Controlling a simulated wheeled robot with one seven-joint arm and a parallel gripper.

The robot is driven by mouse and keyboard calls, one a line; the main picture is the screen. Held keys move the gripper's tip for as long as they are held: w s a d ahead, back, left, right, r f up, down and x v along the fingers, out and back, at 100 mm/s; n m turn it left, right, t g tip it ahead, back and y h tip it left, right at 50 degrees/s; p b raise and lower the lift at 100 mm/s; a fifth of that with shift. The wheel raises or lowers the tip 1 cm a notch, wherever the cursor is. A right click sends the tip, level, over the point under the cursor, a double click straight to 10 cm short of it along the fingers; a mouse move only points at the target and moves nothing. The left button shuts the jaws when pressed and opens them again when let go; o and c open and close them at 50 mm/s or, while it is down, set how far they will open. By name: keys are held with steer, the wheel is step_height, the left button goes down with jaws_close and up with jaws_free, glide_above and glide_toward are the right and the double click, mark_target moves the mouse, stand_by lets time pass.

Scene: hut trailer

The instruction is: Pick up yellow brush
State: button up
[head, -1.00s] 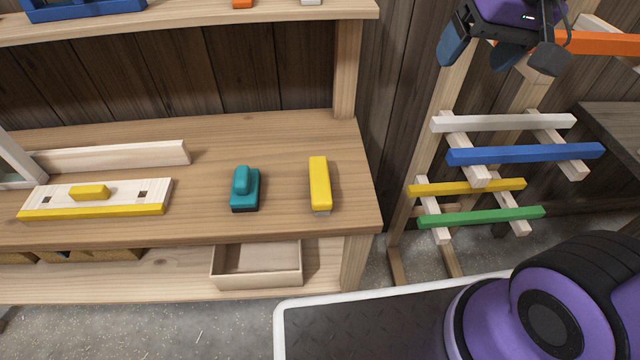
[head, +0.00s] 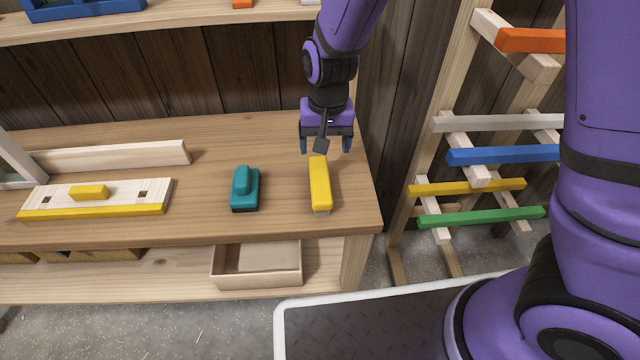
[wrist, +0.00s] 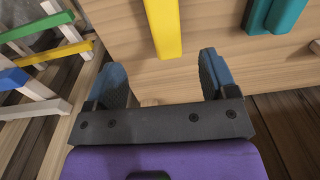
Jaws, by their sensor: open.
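The yellow brush (head: 320,184) lies on the wooden bench top near its right end, its long side running toward the back. My gripper (head: 326,146) is over the bench at the far end of the brush, fingers pointing down. In the wrist view the two blue fingers of my gripper (wrist: 163,80) are spread with nothing between them. The yellow brush (wrist: 163,27) shows there just beyond the gap between the fingertips, partly cut off by the picture's top edge. The exact height of the fingers over the bench is hard to tell.
A teal block-shaped tool (head: 244,188) stands left of the brush. A white and yellow board (head: 98,198) lies further left. A rack with coloured bars (head: 480,188) is to the right. A shelf (head: 180,24) runs above the bench (head: 280,222).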

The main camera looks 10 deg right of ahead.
mark_target(320, 177)
steer(key=f, duration=0.1)
steer(key=a+f, duration=0.1)
steer(key=f, duration=0.1)
steer(key=shift+s+a+f, duration=0.1)
steer(key=shift+a, duration=0.1)
step_height(320, 177, down, 5)
steer(key=shift+f, duration=0.1)
steer(key=f, duration=0.3)
steer(key=shift+w+d+f, duration=0.25)
steer(key=shift+f, duration=0.85)
steer(key=c, duration=1.2)
steer(key=shift+o, duration=0.2)
steer(key=shift+r, duration=0.2)
